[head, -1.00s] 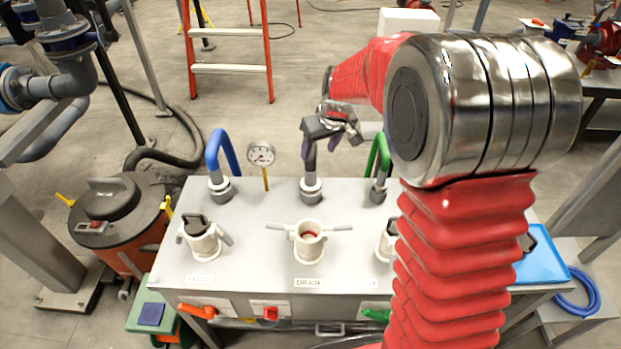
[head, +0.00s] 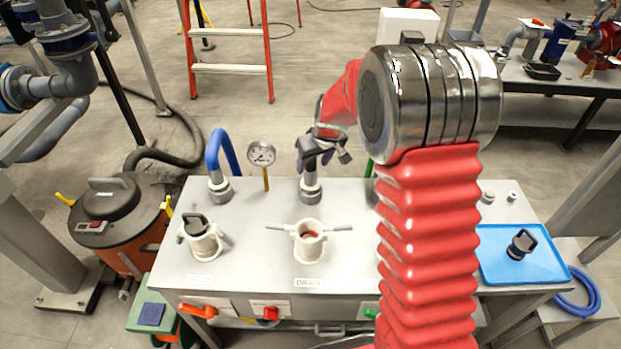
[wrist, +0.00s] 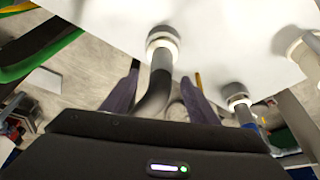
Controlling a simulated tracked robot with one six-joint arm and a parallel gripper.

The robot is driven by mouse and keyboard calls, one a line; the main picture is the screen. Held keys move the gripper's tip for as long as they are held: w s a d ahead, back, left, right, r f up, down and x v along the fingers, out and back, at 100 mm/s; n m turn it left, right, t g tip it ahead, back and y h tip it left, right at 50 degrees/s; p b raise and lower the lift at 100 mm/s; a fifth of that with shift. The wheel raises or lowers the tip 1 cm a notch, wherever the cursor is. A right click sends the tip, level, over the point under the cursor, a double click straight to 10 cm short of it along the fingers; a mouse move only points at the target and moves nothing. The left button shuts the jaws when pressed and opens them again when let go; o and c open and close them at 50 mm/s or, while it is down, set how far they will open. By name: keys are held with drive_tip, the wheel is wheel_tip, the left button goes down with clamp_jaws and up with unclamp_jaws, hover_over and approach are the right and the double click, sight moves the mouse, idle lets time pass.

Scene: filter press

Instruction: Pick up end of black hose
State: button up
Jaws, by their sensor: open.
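The black hose (head: 311,178) rises from a grey collar at the middle of the bench's back edge in the head view. In the wrist view the hose (wrist: 160,72) leaves a pale collar and bends between my two purple fingers. My gripper (head: 314,163) is at the hose's upper part, pointing down, with its jaws open. In the wrist view the fingers of my gripper (wrist: 160,84) stand apart on either side of the hose. The hose's far end is hidden behind the gripper body.
A blue hose (head: 213,150) and a pressure gauge (head: 262,154) stand left of the black hose. A green hose (head: 370,168) is mostly hidden behind my arm. White fittings with handles (head: 309,240) stand in front. A blue tray (head: 490,262) holds a black cap (head: 521,245).

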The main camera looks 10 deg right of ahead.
sight(310, 171)
drive_tip(key=shift+x, duration=2.55)
drive_tip(key=shift+a, duration=0.1)
drive_tip(key=shift+s, duration=0.1)
drive_tip(key=c, duration=1.4)
